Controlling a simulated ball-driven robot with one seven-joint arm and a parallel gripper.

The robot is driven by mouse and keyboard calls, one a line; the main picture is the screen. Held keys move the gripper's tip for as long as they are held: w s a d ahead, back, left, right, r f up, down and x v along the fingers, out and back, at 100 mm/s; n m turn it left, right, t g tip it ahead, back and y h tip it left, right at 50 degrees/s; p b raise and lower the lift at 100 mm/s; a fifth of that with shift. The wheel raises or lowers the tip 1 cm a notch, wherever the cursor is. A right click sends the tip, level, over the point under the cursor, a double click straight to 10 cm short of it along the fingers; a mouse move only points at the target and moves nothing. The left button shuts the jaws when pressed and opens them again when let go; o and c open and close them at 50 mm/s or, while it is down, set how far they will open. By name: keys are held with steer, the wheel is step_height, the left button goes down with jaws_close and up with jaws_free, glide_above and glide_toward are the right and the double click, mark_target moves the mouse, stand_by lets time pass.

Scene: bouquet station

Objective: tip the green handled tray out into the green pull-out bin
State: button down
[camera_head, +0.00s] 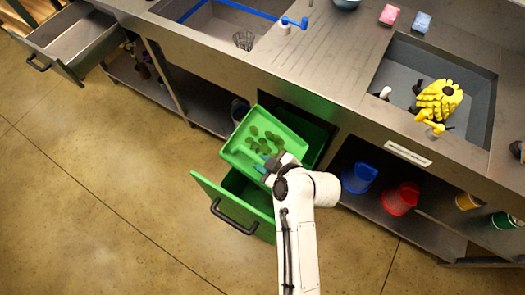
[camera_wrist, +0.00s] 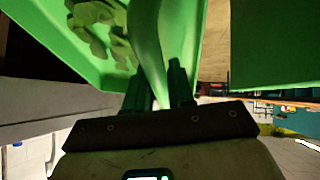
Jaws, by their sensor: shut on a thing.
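The green handled tray (camera_head: 238,154) is in the head view, above the opening of the green pull-out bin (camera_head: 236,200). Several dark green leaf-like pieces (camera_head: 262,140) lie on the tray's floor. My gripper (camera_head: 266,172) is at the tray's near right edge, shut on its handle. In the wrist view the gripper (camera_wrist: 162,88) has its fingers around the green handle, and the tray (camera_wrist: 62,48) with some pieces (camera_wrist: 98,28) shows beyond it. The bin is pulled out from under the counter, its black handle facing the floor side. The tray and my arm hide part of the bin's inside.
A steel counter (camera_head: 320,62) with two sinks runs above the bin; yellow gloves (camera_head: 438,100) lie at the right sink. Blue (camera_head: 358,177) and red (camera_head: 400,198) buckets stand on the lower shelf. A drawer (camera_head: 80,40) is open at upper left. The floor in front is clear.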

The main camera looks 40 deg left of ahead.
steer(key=shift+w+d+f+y+b, duration=0.15)
steer(key=shift+f+y+b, duration=0.2)
steer(key=shift+y+b, duration=0.75)
steer(key=shift+s+d+f+y+b, duration=0.15)
steer(key=shift+f+y+b, duration=0.25)
steer(key=shift+b, duration=1.2)
steer(key=y+b, duration=0.1)
steer(key=b, duration=0.1)
steer(key=y+b, duration=0.1)
steer(key=b, duration=0.1)
steer(key=m+y+b, duration=0.1)
steer(key=y+b, duration=0.1)
steer(key=b, duration=0.1)
steer(key=shift+w+d+f+g, duration=0.15)
steer(key=shift+d+f+g, duration=0.15)
steer(key=shift+g, duration=0.1)
steer(key=shift+y+b, duration=0.3)
steer(key=shift+b, duration=0.7)
steer(key=y+b, duration=0.1)
steer(key=b, duration=0.4)
steer(key=f+y+b, duration=0.1)
steer(key=y+b, duration=0.1)
steer(key=b, duration=0.4)
steer(key=shift+m+b, duration=0.3)
steer(key=shift+m, duration=0.1)
steer(key=shift+r+y+b, duration=0.15)
steer(key=shift+y+b, duration=0.55)
steer(key=shift+b, duration=0.5)
steer(key=shift+r, duration=0.1)
